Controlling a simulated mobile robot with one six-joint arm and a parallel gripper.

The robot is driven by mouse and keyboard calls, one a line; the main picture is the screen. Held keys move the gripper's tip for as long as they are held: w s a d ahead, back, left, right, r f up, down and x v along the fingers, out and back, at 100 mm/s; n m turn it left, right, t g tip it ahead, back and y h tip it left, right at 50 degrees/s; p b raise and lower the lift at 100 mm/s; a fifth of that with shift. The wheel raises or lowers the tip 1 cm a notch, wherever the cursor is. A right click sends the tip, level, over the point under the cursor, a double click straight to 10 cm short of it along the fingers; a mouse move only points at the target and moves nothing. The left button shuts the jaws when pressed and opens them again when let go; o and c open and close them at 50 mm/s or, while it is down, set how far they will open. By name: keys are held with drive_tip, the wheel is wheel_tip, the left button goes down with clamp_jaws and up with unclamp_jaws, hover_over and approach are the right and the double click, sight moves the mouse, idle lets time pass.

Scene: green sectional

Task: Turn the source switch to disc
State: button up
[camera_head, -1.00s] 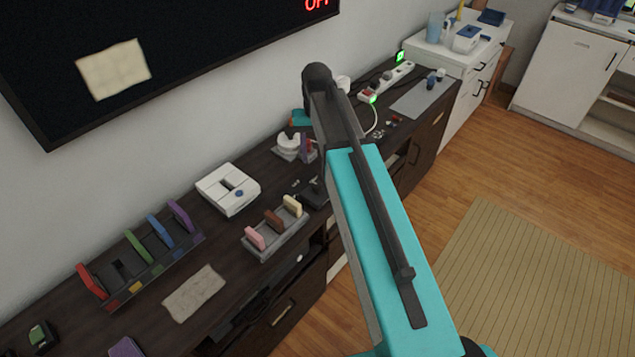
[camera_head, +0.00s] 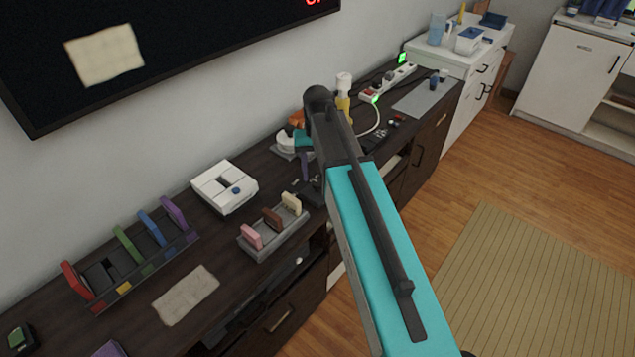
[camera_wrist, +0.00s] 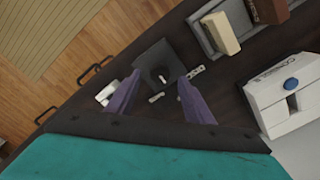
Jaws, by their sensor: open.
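A dark square base with a round dark knob, which looks like the source switch (camera_wrist: 163,74), lies between my fingertips in the wrist view. Small pale label plates (camera_wrist: 196,72) lie around it; their writing is too small to read, so I cannot tell the knob's setting. In the head view the switch (camera_head: 312,192) is a dark block on the cabinet, partly hidden by my arm. My gripper (camera_wrist: 159,79) is open, its purple fingers on either side of the knob in the picture. I cannot tell how far above it they are. A purple finger also shows in the head view (camera_head: 305,165).
The dark cabinet top (camera_head: 150,265) carries a grey holder with pink, brown and cream tabs (camera_head: 273,239), a white box with a blue button (camera_head: 224,188), and a rack of coloured slabs (camera_head: 130,262). A power strip (camera_head: 388,83) lies farther back.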

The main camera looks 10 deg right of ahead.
sight(317, 186)
drive_tip(key=shift+f+b, duration=0.8)
drive_tip(key=shift+f, duration=0.65)
drive_tip(key=c, duration=1)
